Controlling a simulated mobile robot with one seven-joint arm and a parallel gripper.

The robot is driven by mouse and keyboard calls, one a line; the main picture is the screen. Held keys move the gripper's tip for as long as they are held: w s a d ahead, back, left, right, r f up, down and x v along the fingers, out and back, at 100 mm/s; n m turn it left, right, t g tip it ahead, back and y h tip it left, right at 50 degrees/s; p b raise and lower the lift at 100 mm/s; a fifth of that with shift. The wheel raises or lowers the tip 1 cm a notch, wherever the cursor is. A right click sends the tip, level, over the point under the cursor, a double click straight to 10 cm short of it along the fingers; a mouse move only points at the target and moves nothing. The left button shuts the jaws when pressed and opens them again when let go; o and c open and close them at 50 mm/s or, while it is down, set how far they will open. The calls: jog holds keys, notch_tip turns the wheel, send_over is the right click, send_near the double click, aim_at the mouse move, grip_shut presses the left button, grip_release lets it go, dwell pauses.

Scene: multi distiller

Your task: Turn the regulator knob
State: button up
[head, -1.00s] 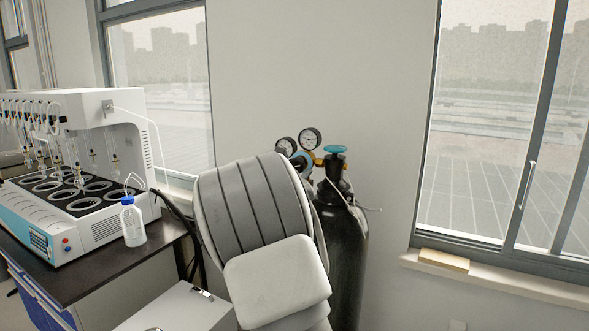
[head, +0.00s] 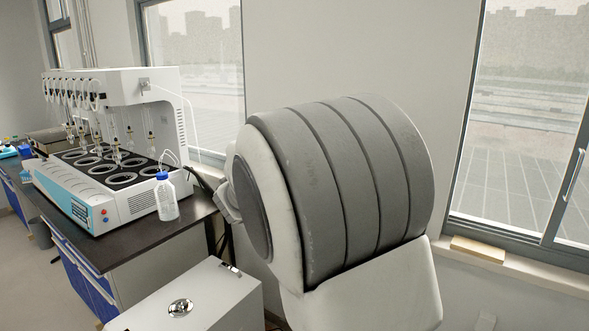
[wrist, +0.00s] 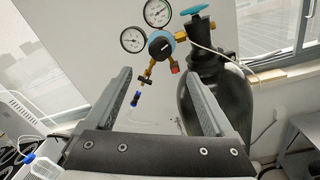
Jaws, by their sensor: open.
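In the wrist view, the regulator knob (wrist: 161,47), a dark round face with a blue rim, sits at upper centre below two white dial gauges (wrist: 158,12). A brass fitting with a blue end (wrist: 137,97) hangs below it and a small red part (wrist: 175,69) sits at its lower right. The regulator joins a black gas cylinder (wrist: 205,88) topped by a teal handwheel (wrist: 196,10). My gripper (wrist: 158,76) is open and empty, its fingers apart. The knob appears beyond and above the gap between the fingertips. In the head view, my arm hides the regulator and cylinder.
At left in the head view, a dark bench (head: 150,238) holds a white distiller (head: 150,120) and a blue-capped bottle (head: 166,198). A white box (head: 190,295) stands in front. A window (head: 525,120) and sill are at right. A thin pale hose (wrist: 225,50) runs near the cylinder.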

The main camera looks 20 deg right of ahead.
jog(key=v, duration=0.4)
jog(key=s+d+f+m+g+y, duration=0.2)
jog(key=s+d+f+m+g, duration=0.15)
jog(key=s+m, duration=0.4)
jog(key=s+d+f+m+g+y, duration=0.3)
jog(key=s+f+m+g, duration=0.1)
jog(key=s, duration=0.6)
jog(key=s+a+f+m+y, duration=0.2)
jog(key=s+a+m+y, duration=0.2)
jog(key=s+a+m, duration=0.1)
jog(key=s+a+f+m+y, duration=0.3)
jog(key=s+a+m+y, duration=0.1)
jog(key=s+a, duration=0.4)
jog(key=shift+s+m+t+y, duration=0.35)
jog(key=shift+s+t, duration=0.1)
jog(key=shift+s, duration=0.35)
jog(key=shift+w+d, duration=0.1)
jog(key=shift+d, duration=0.05)
